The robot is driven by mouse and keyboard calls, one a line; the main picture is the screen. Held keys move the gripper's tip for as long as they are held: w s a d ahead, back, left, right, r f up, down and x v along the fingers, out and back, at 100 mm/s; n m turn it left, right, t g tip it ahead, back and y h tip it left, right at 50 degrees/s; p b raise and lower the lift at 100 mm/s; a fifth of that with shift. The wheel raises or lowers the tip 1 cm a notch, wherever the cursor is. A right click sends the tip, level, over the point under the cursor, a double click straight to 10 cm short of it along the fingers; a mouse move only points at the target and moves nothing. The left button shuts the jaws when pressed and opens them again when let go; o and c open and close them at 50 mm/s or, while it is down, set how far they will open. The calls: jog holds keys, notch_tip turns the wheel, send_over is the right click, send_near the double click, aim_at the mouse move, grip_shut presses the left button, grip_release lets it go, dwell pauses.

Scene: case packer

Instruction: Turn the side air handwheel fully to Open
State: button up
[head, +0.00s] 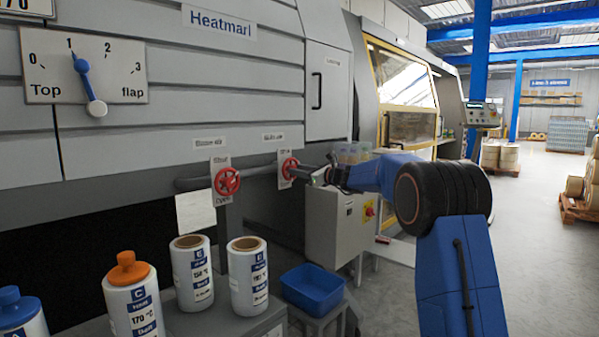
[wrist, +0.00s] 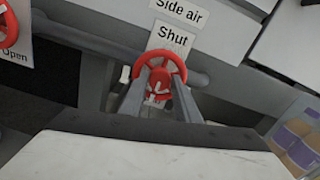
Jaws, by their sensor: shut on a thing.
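The side air handwheel is the right-hand red wheel (head: 288,169) on the grey pipe in the head view. In the wrist view the red wheel (wrist: 160,72) sits below a "Side air" label (wrist: 207,12) and a "Shut" plate (wrist: 172,40). My gripper (wrist: 158,100) has its two fingers on either side of the wheel's lower part and is shut on it. In the head view my gripper (head: 310,173) reaches the wheel from the right. The wheel's lower plate is hidden behind my gripper in the wrist view.
A second red handwheel (head: 227,181) is on the same pipe to the left, with its "Open" plate (wrist: 14,56) at the wrist view's left edge. A grey control box (head: 335,228), a blue bin (head: 312,287) and white rolls (head: 248,275) stand below.

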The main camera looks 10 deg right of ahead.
jog(key=o, duration=1)
jog(key=shift+f, duration=0.1)
jog(key=shift+o, duration=0.2)
jog(key=shift+d, duration=0.1)
jog(key=v, duration=1.7)
jog(key=shift+s, duration=0.15)
